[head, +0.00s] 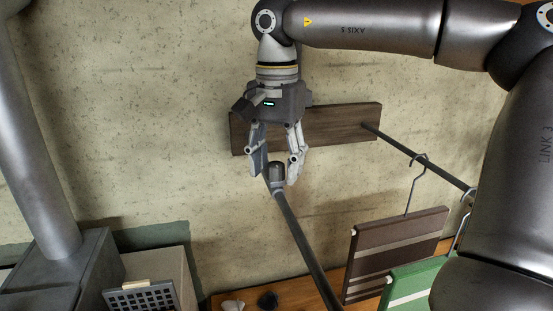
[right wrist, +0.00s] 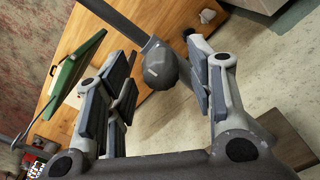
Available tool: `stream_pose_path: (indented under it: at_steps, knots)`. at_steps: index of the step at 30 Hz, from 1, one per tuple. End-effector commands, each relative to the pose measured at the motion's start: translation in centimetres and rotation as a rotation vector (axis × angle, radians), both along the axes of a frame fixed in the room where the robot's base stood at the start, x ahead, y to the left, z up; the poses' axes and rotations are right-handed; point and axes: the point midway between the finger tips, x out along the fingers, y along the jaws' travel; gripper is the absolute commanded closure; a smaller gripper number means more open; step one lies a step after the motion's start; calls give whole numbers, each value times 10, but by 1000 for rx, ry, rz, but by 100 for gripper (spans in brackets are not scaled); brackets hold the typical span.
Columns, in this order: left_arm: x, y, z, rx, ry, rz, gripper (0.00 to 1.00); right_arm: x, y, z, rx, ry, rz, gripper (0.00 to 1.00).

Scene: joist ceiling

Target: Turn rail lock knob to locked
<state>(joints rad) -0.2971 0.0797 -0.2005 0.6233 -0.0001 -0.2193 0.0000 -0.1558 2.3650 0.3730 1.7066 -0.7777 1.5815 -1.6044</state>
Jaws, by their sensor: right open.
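The dark grey rail lock knob (head: 277,172) sits at the upper end of a dark rail (head: 303,240). My right gripper (head: 276,170) is open, with one finger on each side of the knob. In the right wrist view the faceted knob (right wrist: 159,66) shows between the spread fingers (right wrist: 160,85), with a gap visible on both sides. I cannot tell how the knob is turned, as no lock mark shows. My left gripper is not in view.
A dark wooden board (head: 340,124) is on the concrete wall behind my right gripper. A second rail (head: 415,155) carries hangers with a brown panel (head: 395,250) and a green panel (head: 410,283). A wooden surface (head: 295,296) lies below. A grey metal box (head: 65,270) stands lower left.

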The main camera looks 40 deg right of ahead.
Motion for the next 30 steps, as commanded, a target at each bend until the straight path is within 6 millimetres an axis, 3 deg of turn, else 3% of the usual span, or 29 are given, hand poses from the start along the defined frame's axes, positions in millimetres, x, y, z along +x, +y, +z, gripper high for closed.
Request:
stream_pose_path:
  at_steps: [4, 15, 23, 30]
  knots:
    - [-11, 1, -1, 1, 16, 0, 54, 0, 0, 0, 0, 0, 0, 52]
    - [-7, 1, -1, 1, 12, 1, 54, 0, 0, 0, 0, 0, 0, 97]
    - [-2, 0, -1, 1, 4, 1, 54, 0, 0, 0, 0, 0, -29, 97]
    - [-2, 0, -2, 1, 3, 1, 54, 0, 0, 0, 0, -1, -154, 97]
